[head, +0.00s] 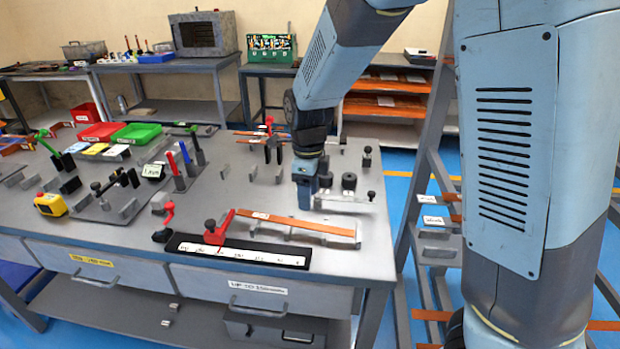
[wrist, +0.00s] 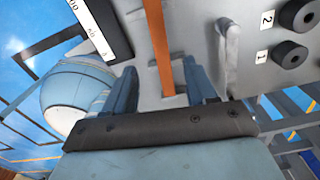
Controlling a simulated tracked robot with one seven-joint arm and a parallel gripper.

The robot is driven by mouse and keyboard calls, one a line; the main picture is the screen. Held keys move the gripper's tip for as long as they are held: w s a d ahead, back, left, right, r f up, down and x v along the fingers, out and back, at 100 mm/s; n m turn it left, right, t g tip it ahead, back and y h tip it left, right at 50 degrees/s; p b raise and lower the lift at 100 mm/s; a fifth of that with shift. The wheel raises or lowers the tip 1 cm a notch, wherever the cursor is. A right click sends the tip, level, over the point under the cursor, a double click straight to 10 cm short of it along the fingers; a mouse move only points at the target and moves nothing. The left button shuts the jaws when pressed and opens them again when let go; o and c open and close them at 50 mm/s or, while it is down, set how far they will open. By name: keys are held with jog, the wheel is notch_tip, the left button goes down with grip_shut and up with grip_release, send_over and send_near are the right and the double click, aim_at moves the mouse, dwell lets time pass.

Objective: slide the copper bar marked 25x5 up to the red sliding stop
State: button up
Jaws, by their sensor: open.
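The copper bar (head: 290,222) lies across raised metal supports near the front right of the bench. A small white tag sits near its left end, too small to read. The red sliding stop (head: 217,229) stands at that left end, on the black strip with a white scale (head: 240,252). I cannot tell whether bar and stop touch. My gripper (head: 306,200) points down over the bar's right half. In the wrist view the copper bar (wrist: 158,45) runs between the spread fingers of my gripper (wrist: 160,68), with room on both sides. The stop is not seen there.
Black round knobs (wrist: 291,53) with tags 1 and 2 stand on the bench beside my gripper. A metal lever (wrist: 229,45) lies close to the right finger. A yellow box with a red button (head: 50,204) and several clamps fill the bench's left side.

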aim_at(308, 225)
notch_tip(308, 225, down, 8)
jog(key=shift+f, duration=0.1)
dwell(0.4)
grip_shut()
grip_release()
dwell(0.6)
notch_tip(308, 225, up, 14)
jog(key=shift+f, duration=0.15)
dwell(0.5)
